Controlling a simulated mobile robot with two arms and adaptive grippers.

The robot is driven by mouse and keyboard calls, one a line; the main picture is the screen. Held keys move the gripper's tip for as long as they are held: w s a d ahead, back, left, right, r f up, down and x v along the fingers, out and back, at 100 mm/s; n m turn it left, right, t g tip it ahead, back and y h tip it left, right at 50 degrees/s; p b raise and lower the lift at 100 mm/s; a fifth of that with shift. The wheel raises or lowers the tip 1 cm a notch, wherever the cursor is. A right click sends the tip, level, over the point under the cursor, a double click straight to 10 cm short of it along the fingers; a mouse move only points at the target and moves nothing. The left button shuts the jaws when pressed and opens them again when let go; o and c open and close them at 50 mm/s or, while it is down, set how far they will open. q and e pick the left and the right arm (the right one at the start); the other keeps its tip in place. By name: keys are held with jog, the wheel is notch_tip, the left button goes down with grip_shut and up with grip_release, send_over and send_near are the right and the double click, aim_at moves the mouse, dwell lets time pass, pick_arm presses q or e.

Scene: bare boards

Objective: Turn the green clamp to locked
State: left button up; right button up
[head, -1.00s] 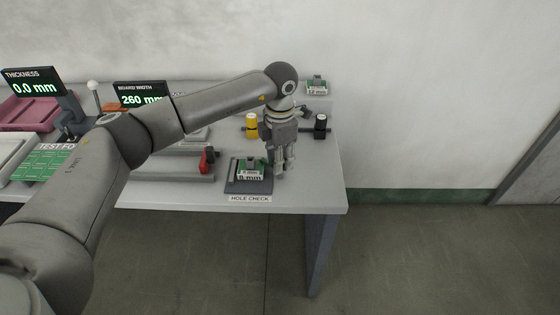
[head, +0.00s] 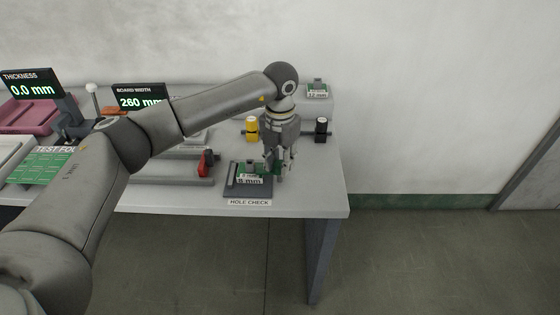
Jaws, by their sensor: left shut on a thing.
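My left gripper (head: 278,165) points down at the right side of the dark hole-check fixture (head: 236,190) near the table's front edge. It is shut on a small green part (head: 271,168) at its fingertips, which looks like the green clamp. The fingers hide most of this part, so I cannot tell which way it is turned. A white label reading 8 mm (head: 250,181) shows on the fixture beside it. My right gripper is not in view.
A red-handled clamp (head: 206,161) stands left of the fixture. A yellow cylinder (head: 251,128) and a black cylinder (head: 321,128) stand behind the gripper. A small labelled block (head: 317,90) sits at the back. The table's right front corner (head: 335,205) is clear.

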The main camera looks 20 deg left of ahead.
aim_at(280, 163)
pick_arm(q)
jog(key=shift+r, duration=0.1)
dwell(0.3)
jog(key=o, duration=1)
notch_tip(280, 163, up, 12)
dwell(0.3)
